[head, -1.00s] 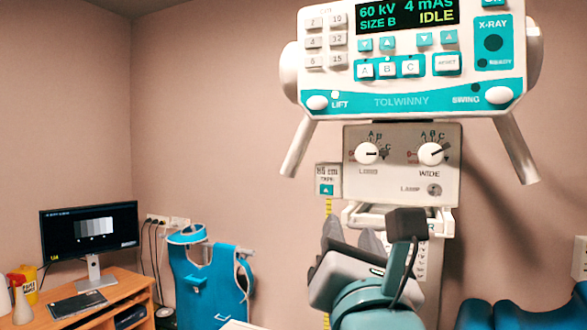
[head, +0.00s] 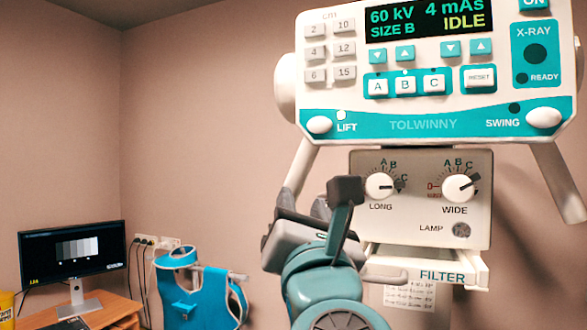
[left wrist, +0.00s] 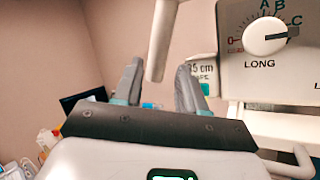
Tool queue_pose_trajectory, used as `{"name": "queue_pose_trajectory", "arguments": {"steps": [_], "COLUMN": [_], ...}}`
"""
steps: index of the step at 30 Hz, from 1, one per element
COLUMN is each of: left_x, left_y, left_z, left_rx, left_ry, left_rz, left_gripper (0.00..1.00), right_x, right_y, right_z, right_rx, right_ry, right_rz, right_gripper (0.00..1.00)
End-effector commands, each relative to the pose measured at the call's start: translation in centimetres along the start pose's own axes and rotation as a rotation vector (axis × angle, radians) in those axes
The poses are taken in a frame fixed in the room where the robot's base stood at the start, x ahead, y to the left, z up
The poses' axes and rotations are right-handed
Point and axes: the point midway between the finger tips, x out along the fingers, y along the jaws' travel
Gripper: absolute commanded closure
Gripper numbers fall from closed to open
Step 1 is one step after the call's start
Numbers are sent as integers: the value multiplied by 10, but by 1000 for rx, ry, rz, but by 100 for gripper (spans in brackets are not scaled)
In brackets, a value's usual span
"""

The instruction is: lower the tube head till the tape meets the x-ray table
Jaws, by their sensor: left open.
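The tube head (head: 400,123) hangs at the right of the head view, a white and teal panel reading IDLE. Its LIFT knob (head: 320,125) is at the panel's lower left, above a slanted grey left handle (head: 299,168). My left gripper (head: 304,204) is open below that handle. In the left wrist view the handle's end (left wrist: 161,45) shows between my fingers, with no clear contact. The tape box (left wrist: 203,76), reading what looks like 85 cm, is partly behind a finger there. The tape strip and x-ray table do not show. My right gripper is not in view.
The collimator box (head: 425,215) with LONG and WIDE knobs is right of my left gripper, above a FILTER tray (head: 440,276). A desk with a monitor (head: 73,252) and a blue apron (head: 195,297) stand at the left. The space left of the gripper is open.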

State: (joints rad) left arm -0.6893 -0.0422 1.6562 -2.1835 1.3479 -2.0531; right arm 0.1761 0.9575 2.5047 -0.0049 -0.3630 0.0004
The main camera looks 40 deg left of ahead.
Motion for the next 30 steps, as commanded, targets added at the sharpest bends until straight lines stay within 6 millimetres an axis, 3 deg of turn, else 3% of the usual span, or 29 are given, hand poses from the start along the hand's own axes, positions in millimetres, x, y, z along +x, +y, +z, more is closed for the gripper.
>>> {"name": "queue_pose_trajectory", "arguments": {"steps": [6, 12, 18, 25, 29, 30], "left_x": [55, 87, 99, 99, 99, 99], "left_y": [3, 2, 1, 0, 0, 0], "left_z": [2, 0, -2, -2, -2, -2], "left_rx": [3, 3, 0, 0, 0, 0], "left_ry": [3, 1, 0, 0, 0, 0], "left_rz": [4, 2, 1, 0, -1, -1], "left_gripper": [59, 59, 59, 59, 100, 100], "right_x": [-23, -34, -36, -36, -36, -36], "right_y": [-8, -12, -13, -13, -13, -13], "right_z": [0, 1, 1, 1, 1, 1], "right_rx": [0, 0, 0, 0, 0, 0], "right_ry": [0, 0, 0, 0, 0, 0], "right_rz": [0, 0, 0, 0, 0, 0], "right_gripper": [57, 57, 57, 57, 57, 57]}}
